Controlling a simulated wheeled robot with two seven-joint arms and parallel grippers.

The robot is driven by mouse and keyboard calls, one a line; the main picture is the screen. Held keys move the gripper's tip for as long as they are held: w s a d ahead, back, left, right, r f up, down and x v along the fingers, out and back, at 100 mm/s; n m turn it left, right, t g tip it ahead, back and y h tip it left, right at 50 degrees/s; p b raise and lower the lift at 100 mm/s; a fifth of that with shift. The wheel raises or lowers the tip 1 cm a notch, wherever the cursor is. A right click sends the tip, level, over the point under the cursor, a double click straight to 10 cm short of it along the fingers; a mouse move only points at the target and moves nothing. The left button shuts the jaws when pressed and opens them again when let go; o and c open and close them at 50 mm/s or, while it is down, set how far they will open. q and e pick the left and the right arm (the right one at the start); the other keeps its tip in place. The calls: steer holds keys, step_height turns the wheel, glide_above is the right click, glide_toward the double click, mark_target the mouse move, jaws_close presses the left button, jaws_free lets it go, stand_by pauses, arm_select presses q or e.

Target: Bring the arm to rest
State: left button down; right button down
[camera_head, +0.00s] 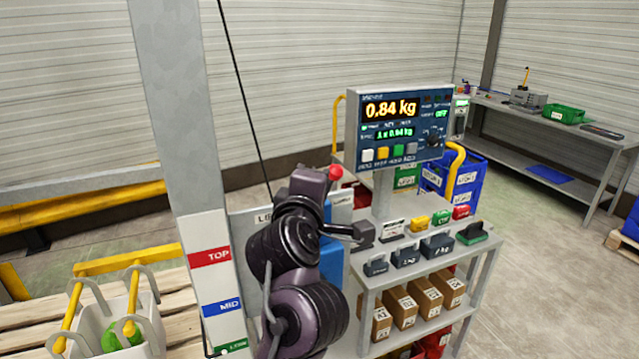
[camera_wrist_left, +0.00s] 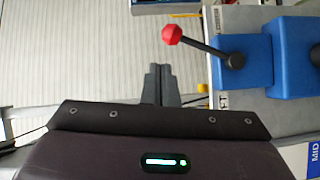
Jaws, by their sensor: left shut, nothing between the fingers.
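My left arm (camera_head: 296,265), dark purple and black, rises from the bottom middle of the head view in front of a grey panel and a blue box (camera_head: 332,258). My left gripper (camera_head: 364,235) is at the arm's right side, near the left end of the shelf cart's top. In the left wrist view its grey fingers (camera_wrist_left: 160,84) are together and empty. A lever with a red knob (camera_wrist_left: 172,35) sticks out of the blue box, apart from the fingers. The red knob (camera_head: 335,173) also shows above the arm in the head view. My right gripper is not in view.
A grey post (camera_head: 178,110) with TOP and MID labels stands left of the arm.

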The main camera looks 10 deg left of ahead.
arm_select(q)
steer(key=s+a+f+m+g+h, duration=0.1)
steer(key=s+a+f+m+g, duration=0.2)
steer(key=f, duration=0.7)
steer(key=s+f+m+g+h, duration=0.1)
steer(key=s+f+m+g, duration=0.2)
steer(key=s+f+m, duration=0.5)
steer(key=s+a+f+m+g+y, duration=0.15)
steer(key=s+f+m+g, duration=0.25)
steer(key=s+f, duration=0.4)
steer(key=s+a+f+m+g, duration=0.3)
steer(key=s+f, duration=0.5)
step_height(320, 180, down, 34)
steer(key=s+g+b, duration=0.2)
steer(key=s, duration=0.1)
steer(key=s+a+f+b, duration=0.1)
steer(key=s+a+f, duration=0.1)
steer(key=s+f, duration=0.7)
steer(key=s+a+f+m+g+b, duration=0.1)
steer(key=s+a+f, duration=0.1)
steer(key=s+f, duration=0.7)
steer(key=shift+s+f, duration=0.2)
steer(key=shift+s, duration=0.05)
